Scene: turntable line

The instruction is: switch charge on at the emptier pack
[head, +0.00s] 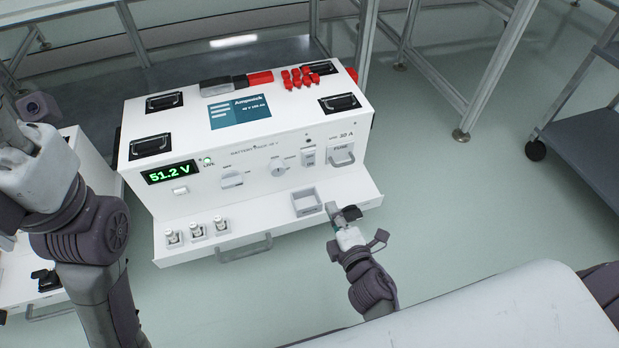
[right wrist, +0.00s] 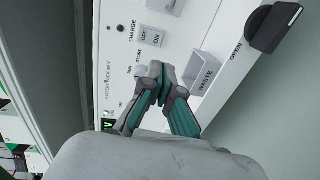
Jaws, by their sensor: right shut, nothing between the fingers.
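A white battery pack (head: 250,140) reads 51.2 V on its green display (head: 170,172), beside a lit green LIVE lamp (head: 206,161). Its charge switch (head: 308,157) is on the right half of the front; in the right wrist view the charge switch (right wrist: 151,37) carries OFF and ON marks. I cannot tell which side is pressed. A second white pack (head: 72,165) is partly hidden behind my left arm; its reading does not show. My right gripper (head: 334,210) is shut and empty, over the front ledge; its fingertips (right wrist: 160,82) appear below the switch in the wrist view. My left gripper is out of view.
Two knobs (head: 232,179) (head: 279,168) and a fuse handle (head: 341,155) flank the switch. The ledge (head: 262,222) bears several small fuses (head: 197,230) and a waste bin (head: 306,202). A dark cart (head: 590,130) stands right; floor between is clear.

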